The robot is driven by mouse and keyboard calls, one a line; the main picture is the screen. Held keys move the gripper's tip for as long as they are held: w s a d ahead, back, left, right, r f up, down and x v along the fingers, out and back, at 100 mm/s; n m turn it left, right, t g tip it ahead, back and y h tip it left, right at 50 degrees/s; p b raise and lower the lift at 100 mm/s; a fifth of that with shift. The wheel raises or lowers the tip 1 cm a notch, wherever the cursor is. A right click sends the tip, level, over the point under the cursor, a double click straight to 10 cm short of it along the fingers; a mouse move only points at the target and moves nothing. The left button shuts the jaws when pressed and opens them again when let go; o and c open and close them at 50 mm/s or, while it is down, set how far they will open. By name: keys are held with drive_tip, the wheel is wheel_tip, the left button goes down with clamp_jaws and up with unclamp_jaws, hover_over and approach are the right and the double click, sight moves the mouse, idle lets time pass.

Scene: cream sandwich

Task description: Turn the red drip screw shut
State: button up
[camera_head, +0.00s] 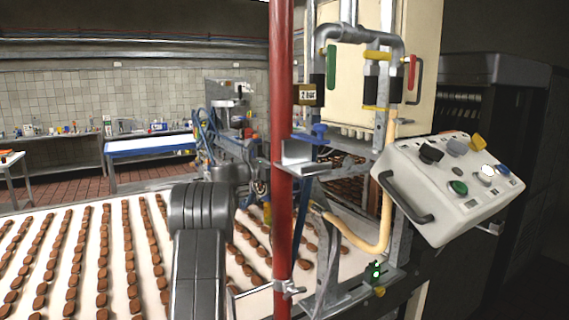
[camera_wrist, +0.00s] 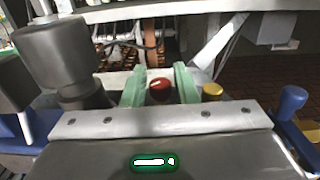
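The red drip screw (camera_wrist: 160,88) is a small round red knob with a pale mark across its top, in the middle of the wrist view. My gripper (camera_wrist: 160,84) has two green fingers, one on each side of the red screw. The fingers stand apart, with a narrow gap showing beside the knob, so it looks open around the screw and not closed on it. The lower part of the screw is hidden behind the gripper's bolted plate. In the head view I cannot make out the red screw or my fingers.
A yellow knob (camera_wrist: 212,91) is close right of the fingers, and a blue handle (camera_wrist: 290,102) farther right. A dark grey cylinder (camera_wrist: 62,58) stands close at left. In the head view, a red post (camera_head: 281,150) and a control box (camera_head: 455,195) flank the machine.

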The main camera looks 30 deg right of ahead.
drive_tip(key=shift+d, duration=0.1)
clamp_jaws()
drive_tip(key=shift+m+g, duration=0.3)
drive_tip(key=shift+g, duration=0.1)
drive_tip(key=shift+m+g, duration=0.5)
drive_tip(key=shift+g, duration=0.3)
unclamp_jaws()
